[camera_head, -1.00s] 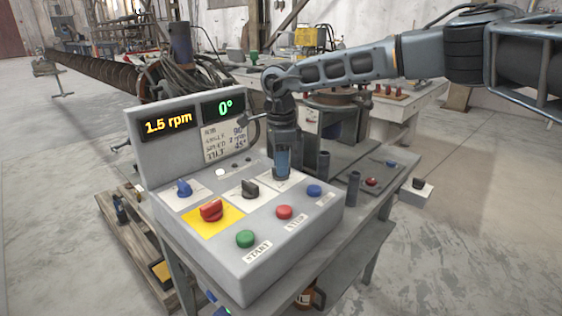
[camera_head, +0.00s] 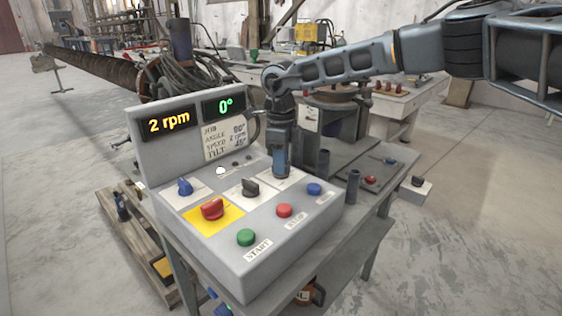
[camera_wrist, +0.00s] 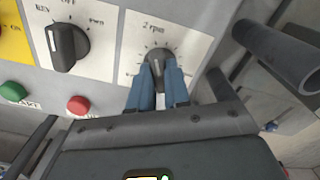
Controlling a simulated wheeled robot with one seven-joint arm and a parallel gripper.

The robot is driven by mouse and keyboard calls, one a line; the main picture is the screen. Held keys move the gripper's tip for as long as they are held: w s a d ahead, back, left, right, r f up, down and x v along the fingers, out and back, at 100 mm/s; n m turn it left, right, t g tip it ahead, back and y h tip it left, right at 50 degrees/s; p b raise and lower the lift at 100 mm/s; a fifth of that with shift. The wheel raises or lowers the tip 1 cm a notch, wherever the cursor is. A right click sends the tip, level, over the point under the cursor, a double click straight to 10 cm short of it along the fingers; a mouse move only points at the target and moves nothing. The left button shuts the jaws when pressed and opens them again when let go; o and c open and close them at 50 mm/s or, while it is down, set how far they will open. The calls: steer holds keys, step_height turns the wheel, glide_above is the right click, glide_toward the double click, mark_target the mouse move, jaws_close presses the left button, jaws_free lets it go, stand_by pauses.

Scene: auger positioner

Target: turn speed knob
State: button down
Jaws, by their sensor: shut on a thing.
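The dark speed knob (camera_wrist: 157,58) shows in the wrist view on a white plate with tick marks and a "2 rpm" label above it. My gripper (camera_wrist: 158,88) is shut on this knob, its two blue fingers on either side. In the head view, my gripper (camera_head: 281,170) points down onto the back right of the grey control box (camera_head: 293,238) and hides the knob. The left display (camera_head: 168,122) reads 2 rpm in yellow. The right display (camera_head: 224,105) reads 0° in green. A job card (camera_head: 224,140) below it lists a speed of 2 rpm.
A black selector knob (camera_head: 250,187) sits just left of my gripper. A blue knob (camera_head: 184,187), red knob (camera_head: 212,208), and green (camera_head: 246,237), red (camera_head: 284,210) and blue (camera_head: 314,189) buttons share the panel. Upright dark tubes (camera_head: 353,187) stand close on the right.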

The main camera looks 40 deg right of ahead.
steer(key=c, duration=1.1)
jaws_free()
step_height(320, 180, up, 8)
steer(key=shift+f, duration=0.1)
